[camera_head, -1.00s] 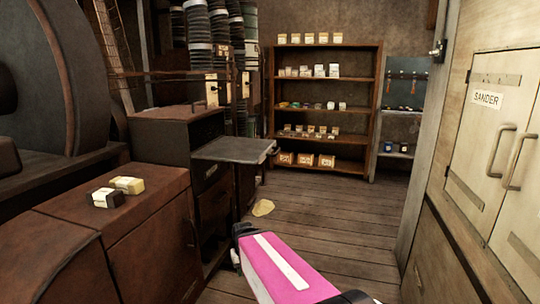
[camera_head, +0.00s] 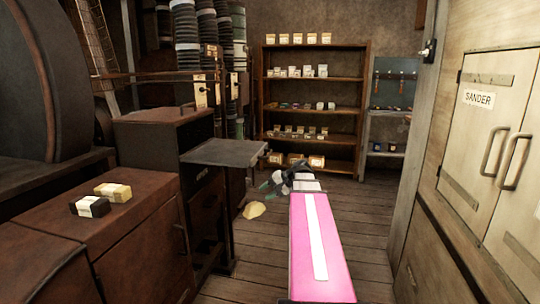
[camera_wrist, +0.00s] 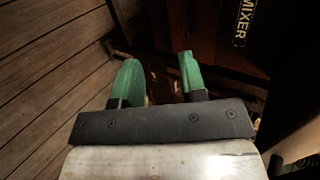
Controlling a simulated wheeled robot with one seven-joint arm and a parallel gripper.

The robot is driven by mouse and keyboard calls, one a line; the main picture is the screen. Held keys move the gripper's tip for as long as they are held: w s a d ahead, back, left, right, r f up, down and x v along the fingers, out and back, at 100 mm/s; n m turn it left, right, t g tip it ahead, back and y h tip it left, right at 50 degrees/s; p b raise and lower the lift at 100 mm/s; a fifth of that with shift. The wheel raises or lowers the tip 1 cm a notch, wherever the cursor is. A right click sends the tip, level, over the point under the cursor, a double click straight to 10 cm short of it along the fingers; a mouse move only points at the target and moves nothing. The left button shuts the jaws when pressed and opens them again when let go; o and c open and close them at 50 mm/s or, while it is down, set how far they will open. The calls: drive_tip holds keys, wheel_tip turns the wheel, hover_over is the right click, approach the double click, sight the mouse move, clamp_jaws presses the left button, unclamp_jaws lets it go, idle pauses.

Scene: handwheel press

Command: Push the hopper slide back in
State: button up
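A flat grey plate, which looks like the hopper slide (camera_head: 222,152), sticks out to the right from the dark cabinet left of centre in the head view. Its outer end hangs over the floor. My gripper (camera_head: 268,182) is right of the plate's outer end and appears lower, at the end of my pink arm. In the wrist view its two green fingers (camera_wrist: 159,82) stand apart with nothing seen between them, so it is open and empty. The slide cannot be made out in the wrist view.
A brown cabinet (camera_head: 140,235) with two small boxes (camera_head: 102,199) on top stands at left. A loaded shelf (camera_head: 312,108) is at the back. The SANDER cabinet (camera_head: 488,150) bounds the right. A yellowish scrap (camera_head: 254,210) lies on the floor. A MIXER label (camera_wrist: 243,22) shows in the wrist view.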

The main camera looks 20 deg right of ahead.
sight(269, 154)
drive_tip(key=d+r+t+y, duration=0.35)
drive_tip(key=d+r, duration=0.85)
drive_tip(key=r, duration=0.4)
drive_tip(key=x, duration=1)
drive_tip(key=shift+w+a+f, duration=0.2)
drive_tip(key=shift+w+f, duration=0.05)
drive_tip(key=shift+w, duration=0.1)
clamp_jaws()
